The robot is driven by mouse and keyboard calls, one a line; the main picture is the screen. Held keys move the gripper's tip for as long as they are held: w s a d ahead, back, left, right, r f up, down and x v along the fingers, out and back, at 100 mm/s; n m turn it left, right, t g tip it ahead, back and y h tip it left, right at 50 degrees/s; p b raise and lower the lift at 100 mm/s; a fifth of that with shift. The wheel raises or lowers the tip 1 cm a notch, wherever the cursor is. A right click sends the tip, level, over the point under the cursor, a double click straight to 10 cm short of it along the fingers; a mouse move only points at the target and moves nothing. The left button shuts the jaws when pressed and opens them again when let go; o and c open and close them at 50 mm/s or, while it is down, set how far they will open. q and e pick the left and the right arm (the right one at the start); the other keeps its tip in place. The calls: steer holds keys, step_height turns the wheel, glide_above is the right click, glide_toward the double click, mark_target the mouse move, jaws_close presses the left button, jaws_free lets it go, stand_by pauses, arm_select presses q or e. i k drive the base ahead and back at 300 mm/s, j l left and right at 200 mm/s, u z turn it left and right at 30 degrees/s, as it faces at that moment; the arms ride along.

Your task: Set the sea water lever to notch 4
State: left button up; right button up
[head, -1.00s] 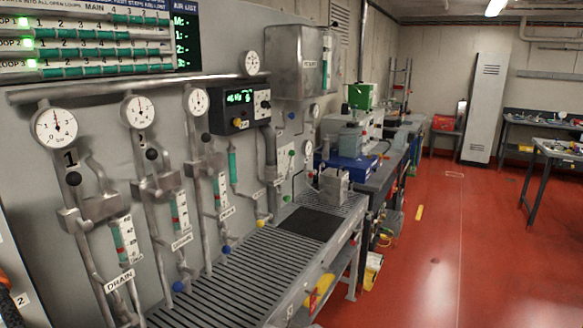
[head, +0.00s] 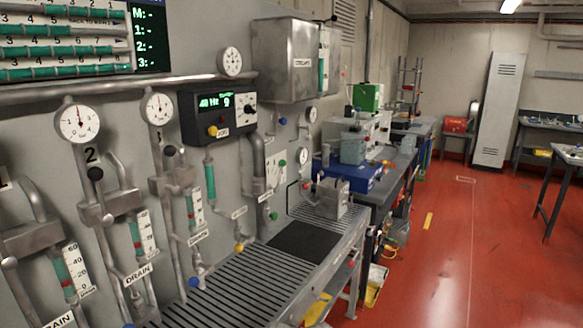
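I cannot make out any lever marked sea water, or a scale of notches for one, in the head view. The wall panel (head: 265,190) on the left carries pipes, valves and gauges, and most of its small labels are too small to read. A dark control box (head: 218,118) with a green display, a yellow knob and a dial is fixed to the panel. A grey metal box (head: 288,60) with a small label hangs above and right of it. Neither of my grippers is in view.
A slatted bench (head: 245,292) with a dark mat (head: 304,241) runs along the panel. Beyond it stands a workbench with a blue unit (head: 345,174) and a green box (head: 367,97). The red floor (head: 445,245) to the right is open. A grey locker (head: 498,110) stands at the back.

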mark_target(282, 162)
steer(key=i+l, duration=0.4)
steer(key=i, duration=0.15)
steer(key=i+l, duration=0.4)
steer(key=i, duration=0.15)
steer(key=i+l, duration=0.4)
steer(key=i, duration=0.1)
